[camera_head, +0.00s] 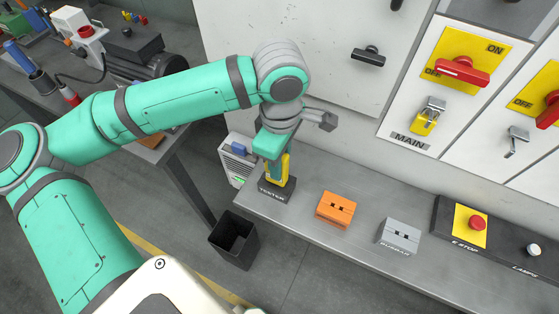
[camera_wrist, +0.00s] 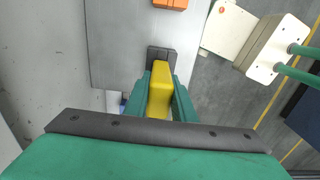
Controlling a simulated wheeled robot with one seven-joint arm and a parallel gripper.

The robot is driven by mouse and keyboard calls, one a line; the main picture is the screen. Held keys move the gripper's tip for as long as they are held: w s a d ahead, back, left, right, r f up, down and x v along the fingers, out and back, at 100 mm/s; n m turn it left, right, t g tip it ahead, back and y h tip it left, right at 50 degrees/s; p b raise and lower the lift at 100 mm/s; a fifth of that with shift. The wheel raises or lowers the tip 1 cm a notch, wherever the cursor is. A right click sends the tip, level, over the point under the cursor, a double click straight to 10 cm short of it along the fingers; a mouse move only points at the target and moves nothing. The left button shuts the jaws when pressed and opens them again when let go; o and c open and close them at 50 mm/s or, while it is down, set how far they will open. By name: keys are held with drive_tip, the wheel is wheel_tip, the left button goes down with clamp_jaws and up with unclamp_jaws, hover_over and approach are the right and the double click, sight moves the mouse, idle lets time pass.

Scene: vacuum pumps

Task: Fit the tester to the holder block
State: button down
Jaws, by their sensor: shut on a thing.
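The yellow tester (camera_head: 286,168) is upright in my gripper (camera_head: 277,163) at the left end of the grey bench. My gripper is shut on it, with one green finger on each side; in the wrist view the yellow tester (camera_wrist: 160,88) fills the space between the fingers (camera_wrist: 160,97). The dark holder block (camera_head: 277,191), with lettering on its front, is directly below. It also shows in the wrist view (camera_wrist: 157,52). The tester's lower end is at the block, but I cannot tell whether it is seated in it or just above it.
An orange block (camera_head: 336,210) and a grey block (camera_head: 399,236) stand to the right on the bench (camera_head: 300,218). An E-stop box (camera_head: 470,227) is farther right. The cabinet wall with red-handled switches (camera_head: 461,71) rises behind. A black bin (camera_head: 233,240) stands on the floor.

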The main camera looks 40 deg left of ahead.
drive_tip(key=shift+f, duration=0.2)
drive_tip(key=c, duration=1.4)
unclamp_jaws()
drive_tip(key=shift+r, duration=0.1)
wheel_tip(320, 180, up, 11)
drive_tip(key=shift+f, duration=0.15)
drive_tip(key=shift+w, duration=0.1)
